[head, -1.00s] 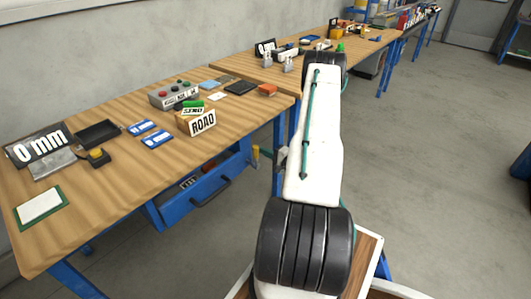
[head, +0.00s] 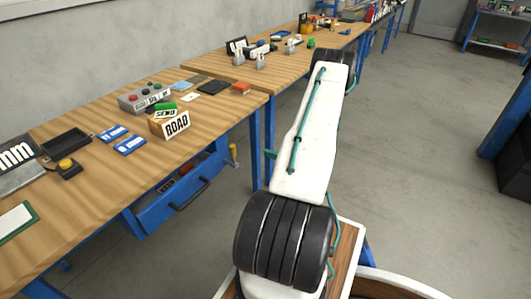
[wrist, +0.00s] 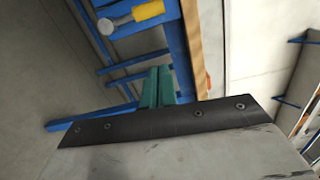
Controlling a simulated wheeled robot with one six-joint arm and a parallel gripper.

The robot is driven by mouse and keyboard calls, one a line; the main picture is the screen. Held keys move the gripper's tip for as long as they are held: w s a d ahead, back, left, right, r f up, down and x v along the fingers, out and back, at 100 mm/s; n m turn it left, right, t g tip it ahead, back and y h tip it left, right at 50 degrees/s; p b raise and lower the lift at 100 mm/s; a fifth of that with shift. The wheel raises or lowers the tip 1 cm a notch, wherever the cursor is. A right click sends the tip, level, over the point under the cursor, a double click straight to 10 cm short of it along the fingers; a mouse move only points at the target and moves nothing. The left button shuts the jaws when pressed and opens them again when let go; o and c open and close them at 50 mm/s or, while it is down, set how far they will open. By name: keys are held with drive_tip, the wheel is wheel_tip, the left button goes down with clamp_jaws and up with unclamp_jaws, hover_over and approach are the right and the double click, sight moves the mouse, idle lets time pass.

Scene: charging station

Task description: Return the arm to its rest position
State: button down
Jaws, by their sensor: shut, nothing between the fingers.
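My arm (head: 312,130) reaches forward in the head view, with a white link between black ribbed joints. It is beside the bench's right edge, over the floor. My gripper shows in the wrist view (wrist: 160,72) as two green fingers close together, shut and empty. The fingers are in front of the blue bench frame in that picture and I see no contact. In the head view the gripper is hidden behind the arm's far joint.
A yellow-handled tool (wrist: 148,11) shows by the frame. Grey floor (head: 420,150) is open on the right.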

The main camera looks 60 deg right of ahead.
idle(0.6)
drive_tip(key=w+a+r+n+g+y, duration=0.1)
drive_tip(key=a+r+n+g+y, duration=0.1)
drive_tip(key=a+r+g+y, duration=0.5)
drive_tip(key=w+a+r+n+g+y, duration=0.15)
drive_tip(key=a+r, duration=0.35)
drive_tip(key=a, duration=0.6)
drive_tip(key=a+r+n+g+y, duration=0.2)
drive_tip(key=a+r+g+y, duration=0.3)
drive_tip(key=a, duration=0.3)
drive_tip(key=s+a+r+n+g+h, duration=0.1)
drive_tip(key=s+a+r+n+h, duration=0.3)
drive_tip(key=a+r, duration=0.3)
drive_tip(key=s+a+r+n+g+h, duration=0.1)
drive_tip(key=s+a+r+n+h, duration=0.3)
drive_tip(key=a+r, duration=0.4)
drive_tip(key=s+a+r+n+g+h, duration=0.1)
drive_tip(key=s+a+r+n+h, duration=0.2)
drive_tip(key=a+r+n, duration=0.3)
drive_tip(key=a+r+h, duration=0.1)
drive_tip(key=a, duration=0.1)
drive_tip(key=shift+s+a+r, duration=0.35)
drive_tip(key=shift+s+a, duration=0.05)
drive_tip(key=shift+h, duration=0.25)
